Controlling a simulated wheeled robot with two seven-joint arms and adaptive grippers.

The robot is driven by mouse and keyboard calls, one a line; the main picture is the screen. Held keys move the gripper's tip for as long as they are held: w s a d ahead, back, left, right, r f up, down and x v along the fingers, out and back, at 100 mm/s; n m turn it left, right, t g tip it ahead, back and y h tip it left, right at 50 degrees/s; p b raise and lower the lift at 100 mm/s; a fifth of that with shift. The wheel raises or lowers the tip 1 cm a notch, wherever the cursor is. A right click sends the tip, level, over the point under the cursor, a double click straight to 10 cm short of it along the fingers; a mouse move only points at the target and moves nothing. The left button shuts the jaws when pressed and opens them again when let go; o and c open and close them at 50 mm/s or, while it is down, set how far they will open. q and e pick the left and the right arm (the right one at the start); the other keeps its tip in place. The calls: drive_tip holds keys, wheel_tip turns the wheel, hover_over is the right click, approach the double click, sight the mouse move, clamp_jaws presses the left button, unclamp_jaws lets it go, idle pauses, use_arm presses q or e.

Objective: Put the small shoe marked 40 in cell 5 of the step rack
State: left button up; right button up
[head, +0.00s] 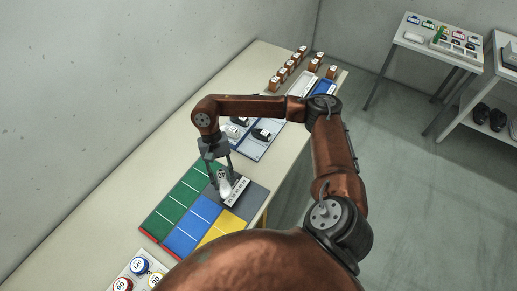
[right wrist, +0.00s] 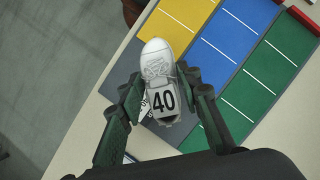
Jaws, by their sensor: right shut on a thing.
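A small white shoe (head: 225,188) is held by my right gripper (head: 221,172), low over the grey end of a striped board. In the right wrist view the shoe (right wrist: 157,62) shows a black 40 on a white label at its heel end. The fingers of my right gripper (right wrist: 160,88) close on it from both sides. The board (head: 170,213) has green, blue and yellow lanes cut by white lines. No cell numbers are readable, and I cannot tell whether it is the step rack. I cannot tell whether the shoe touches the board. My left gripper is not in view.
Beyond the arm, a tray (head: 256,152) holds dark and white shoes. Several brown blocks (head: 275,84) with white labels stand at the table's far end. Round coloured discs (head: 139,265) lie at the near end. A wall runs along the left. Side tables (head: 408,40) stand far right.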

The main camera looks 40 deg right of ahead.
drive_tip(key=s+d+m+t+p, duration=0.1)
drive_tip(key=d+m+t+p, duration=0.2)
drive_tip(key=d+m+t, duration=1.4)
drive_tip(key=w+d+f+m+g, duration=0.2)
drive_tip(key=w+f+m, duration=0.1)
drive_tip(key=w, duration=0.1)
drive_tip(key=w+d+f+m+g+p, duration=0.1)
drive_tip(key=w+d+f+m+g, duration=0.1)
drive_tip(key=w+f+m+g, duration=0.1)
drive_tip(key=w+d+f+m+g, duration=0.3)
drive_tip(key=w+m, duration=0.2)
drive_tip(key=shift+d, duration=0.1)
drive_tip(key=shift+w+d+f+g+h, duration=0.1)
drive_tip(key=shift+w+f+g+h, duration=0.2)
drive_tip(key=shift+w+f, duration=0.35)
drive_tip(key=shift+d+f, duration=0.1)
drive_tip(key=shift+f, duration=1.55)
